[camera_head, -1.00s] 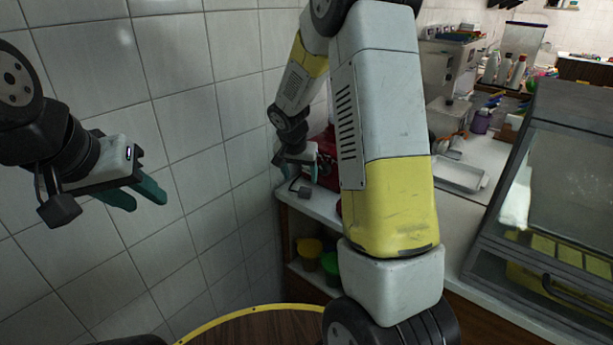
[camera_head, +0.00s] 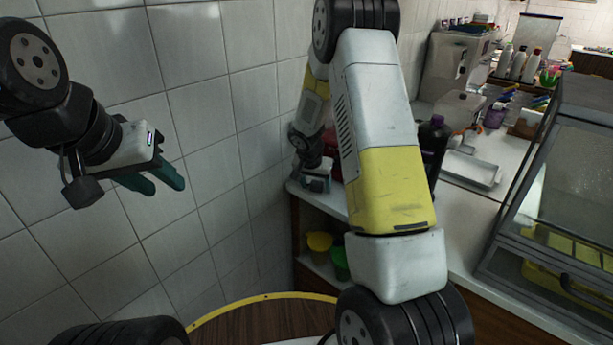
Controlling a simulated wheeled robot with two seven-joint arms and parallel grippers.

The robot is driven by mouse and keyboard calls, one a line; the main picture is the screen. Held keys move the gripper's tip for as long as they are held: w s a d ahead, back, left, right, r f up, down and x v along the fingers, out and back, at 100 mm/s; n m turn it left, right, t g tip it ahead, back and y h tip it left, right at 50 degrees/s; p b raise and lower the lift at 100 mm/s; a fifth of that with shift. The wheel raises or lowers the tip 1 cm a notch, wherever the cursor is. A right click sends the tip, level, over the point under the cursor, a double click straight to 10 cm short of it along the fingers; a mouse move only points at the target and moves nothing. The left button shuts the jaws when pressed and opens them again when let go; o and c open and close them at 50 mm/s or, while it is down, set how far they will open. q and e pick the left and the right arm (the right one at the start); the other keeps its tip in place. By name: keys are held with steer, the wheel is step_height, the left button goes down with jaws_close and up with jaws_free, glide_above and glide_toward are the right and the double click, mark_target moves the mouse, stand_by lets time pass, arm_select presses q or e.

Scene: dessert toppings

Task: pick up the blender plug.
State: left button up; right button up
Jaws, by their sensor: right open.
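I cannot make out the blender plug; the area around my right gripper is small and partly covered by my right arm. My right gripper (camera_head: 316,185) is open at the far left end of the white counter (camera_head: 462,218), close to the tiled wall. Whether anything lies between its fingers is too small to tell. A red object (camera_head: 337,140), perhaps part of an appliance, shows behind it, mostly hidden by my arm. My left gripper (camera_head: 164,187) hangs in the air at the left before the wall, its teal fingers apart and empty.
A dark bottle (camera_head: 433,140) stands just right of my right arm. A metal tray (camera_head: 470,170) lies on the counter, and a glass display case (camera_head: 560,180) stands at the right. Yellow (camera_head: 319,241) and green (camera_head: 338,262) containers sit on the shelf below.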

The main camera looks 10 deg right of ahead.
steer(key=shift+c, duration=0.4)
jaws_close()
